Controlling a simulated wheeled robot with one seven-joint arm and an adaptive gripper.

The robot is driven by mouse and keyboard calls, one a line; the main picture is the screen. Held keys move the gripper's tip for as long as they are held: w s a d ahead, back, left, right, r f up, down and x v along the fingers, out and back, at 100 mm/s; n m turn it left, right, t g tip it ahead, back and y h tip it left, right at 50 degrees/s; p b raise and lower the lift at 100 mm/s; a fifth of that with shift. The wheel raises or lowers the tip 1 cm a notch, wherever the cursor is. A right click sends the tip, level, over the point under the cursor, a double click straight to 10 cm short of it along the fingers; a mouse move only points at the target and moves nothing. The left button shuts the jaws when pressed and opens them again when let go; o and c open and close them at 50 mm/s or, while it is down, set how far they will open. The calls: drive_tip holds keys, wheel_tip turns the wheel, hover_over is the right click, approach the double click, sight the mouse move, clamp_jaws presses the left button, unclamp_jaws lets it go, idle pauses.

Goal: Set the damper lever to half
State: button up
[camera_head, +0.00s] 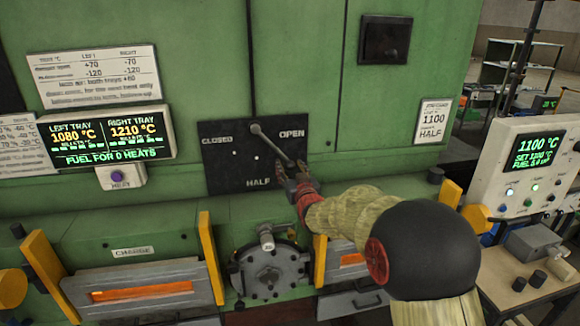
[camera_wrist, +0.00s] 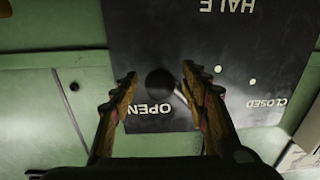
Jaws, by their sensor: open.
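The damper lever (camera_head: 272,146) is a grey rod on a black panel (camera_head: 226,172) marked CLOSED at left, HALF below and OPEN at right. Its rod slants down and right from its pivot, on the OPEN side. In the head view its far end is mostly hidden at my gripper (camera_head: 290,164). The wrist view shows the panel upside down. There the lever's dark round knob (camera_wrist: 160,82) appears between the two spread fingers of my gripper (camera_wrist: 160,75), close to the word OPEN. Gaps show on both sides of the knob. The right finger hides part of the rod.
A sign (camera_head: 434,121) at right reads 1100, damper HALF. A display (camera_head: 109,137) at left shows tray temperatures. Below are a round hatch (camera_head: 268,274) and yellow guards (camera_head: 212,255). A control box (camera_head: 525,165) stands at right.

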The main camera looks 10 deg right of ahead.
drive_tip(key=shift+w, duration=0.35)
drive_tip(key=shift+c, duration=0.3)
drive_tip(key=c, duration=1.1)
clamp_jaws()
